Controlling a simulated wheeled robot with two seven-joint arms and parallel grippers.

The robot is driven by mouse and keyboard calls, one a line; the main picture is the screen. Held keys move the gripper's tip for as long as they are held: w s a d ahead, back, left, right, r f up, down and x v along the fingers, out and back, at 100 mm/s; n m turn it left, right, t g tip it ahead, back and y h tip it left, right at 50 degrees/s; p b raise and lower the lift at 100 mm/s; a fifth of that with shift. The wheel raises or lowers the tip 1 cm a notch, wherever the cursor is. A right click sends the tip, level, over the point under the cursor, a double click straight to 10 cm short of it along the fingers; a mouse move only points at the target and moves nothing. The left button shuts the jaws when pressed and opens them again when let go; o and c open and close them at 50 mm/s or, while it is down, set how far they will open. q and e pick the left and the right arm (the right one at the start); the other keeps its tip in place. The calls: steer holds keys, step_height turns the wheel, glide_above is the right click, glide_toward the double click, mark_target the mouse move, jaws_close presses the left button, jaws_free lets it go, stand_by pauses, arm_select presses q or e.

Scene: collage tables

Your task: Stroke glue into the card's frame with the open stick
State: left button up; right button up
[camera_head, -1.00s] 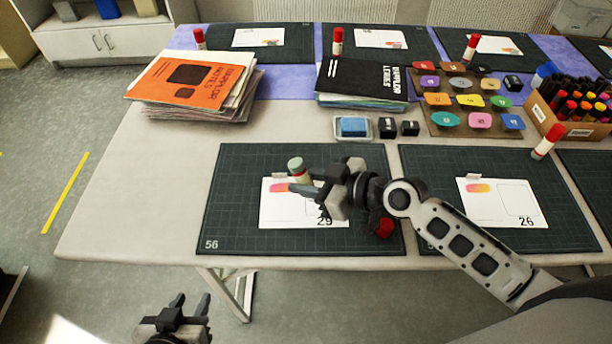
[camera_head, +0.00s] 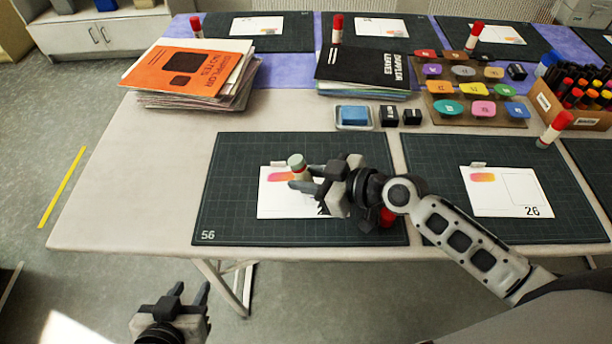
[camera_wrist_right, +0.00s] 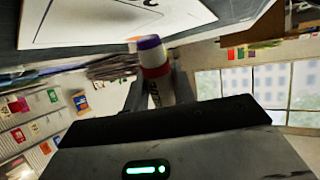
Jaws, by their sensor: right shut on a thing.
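My right gripper (camera_head: 306,179) is shut on the glue stick (camera_head: 299,171) over the upper middle of the card numbered 29-like, its digits partly covered. The white card (camera_head: 283,207) lies on the dark cutting mat (camera_head: 230,165) and bears an orange-pink patch; the arm hides much of its right side and frame. In the right wrist view the stick (camera_wrist_right: 158,85) shows a purple tip, a red band and a pale body, with the tip towards the card (camera_wrist_right: 100,22). I cannot tell if they touch. A red cap (camera_head: 387,217) shows beside my right wrist. My left gripper (camera_head: 190,290) is open and empty, off the table's front.
A second mat (camera_head: 440,180) with card 26 (camera_head: 510,190) lies to the right, a capped red glue stick (camera_head: 554,129) at its far edge. Behind are an ink pad (camera_head: 354,117), paper stacks (camera_head: 190,75), coloured pads (camera_head: 447,107) and a marker box (camera_head: 580,115). Bare table lies left.

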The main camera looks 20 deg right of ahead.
steer(key=shift+s+d, duration=0.1)
steer(key=shift+f+b, duration=0.65)
steer(key=shift+b, duration=0.15)
stand_by(0.3)
